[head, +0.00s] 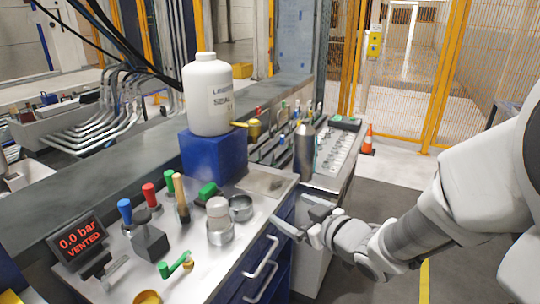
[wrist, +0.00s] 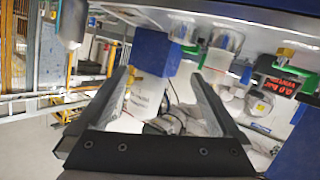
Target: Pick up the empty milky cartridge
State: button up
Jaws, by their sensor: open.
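A milky, whitish cartridge (head: 217,210) stands upright in a metal cup (head: 220,236) on the steel bench top. It also shows in the upside-down wrist view (wrist: 217,60), right of the fingers' gap and partly behind a finger. I cannot tell whether it is empty. My gripper (head: 290,213) is open, with nothing between its fingers. It is to the right of the cartridge, near the bench's right edge and apart from the cartridge. In the wrist view, its two dark fingers (wrist: 160,77) spread around a view of the bottle and blue block behind.
A second metal cup (head: 241,208) is close beside the cartridge's cup. A blue block (head: 213,155) carries a big white bottle (head: 208,95). Coloured handles (head: 150,196) and a display reading 0.0 bar VENTED (head: 78,241) stand left. A dark steel bottle (head: 304,150) stands behind my gripper.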

aim_at(227, 214)
jog(key=s+a+f+n+g+y+b, duration=0.2)
jog(key=s+a+f+y+b, duration=0.15)
jog(key=a+y, duration=0.25)
jog(key=x, duration=0.6)
jog(key=b+x, duration=0.1)
jog(key=x, duration=0.4)
jog(key=shift+s+a+r, duration=0.1)
jog(key=shift+a, duration=0.45)
jog(key=x, duration=0.2)
jog(key=b+x, duration=0.1)
jog(key=x, duration=0.1)
jog(key=shift+s+a+f, duration=0.2)
jog(key=shift+f, duration=0.15)
jog(key=shift+w+a, duration=0.35)
jog(key=shift+a, duration=0.1)
jog(key=shift+r, duration=0.1)
jog(key=c, duration=1.6)
